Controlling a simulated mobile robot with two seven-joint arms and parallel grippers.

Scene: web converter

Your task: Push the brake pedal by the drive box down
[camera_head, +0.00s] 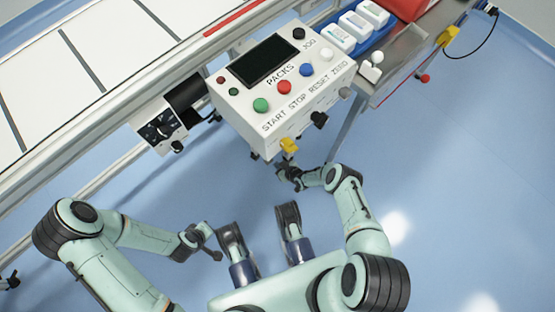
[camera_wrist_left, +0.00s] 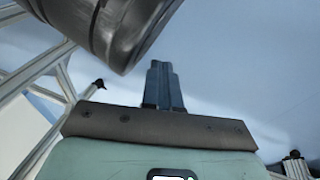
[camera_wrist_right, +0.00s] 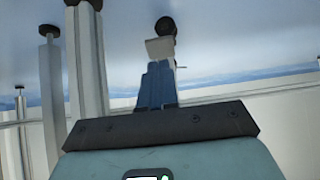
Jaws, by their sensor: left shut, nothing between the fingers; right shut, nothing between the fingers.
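No brake pedal can be told for certain in these views. My right gripper (camera_head: 282,173) is shut and empty, just below the control box's yellow part (camera_head: 288,146) in the head view. In the right wrist view its closed fingers (camera_wrist_right: 158,88) point at a pale block with a round black end (camera_wrist_right: 165,26); contact cannot be told. My left gripper (camera_head: 216,256) is shut and empty near my base; its fingers (camera_wrist_left: 163,88) show in the left wrist view.
The white control box (camera_head: 245,105) has a screen, coloured buttons and a black knob (camera_head: 319,120). The conveyor (camera_head: 80,70) runs along the upper left. A blue tray (camera_head: 372,43) holds white packs. Pale legs (camera_wrist_right: 88,60) stand left in the right wrist view. Blue floor is open at right.

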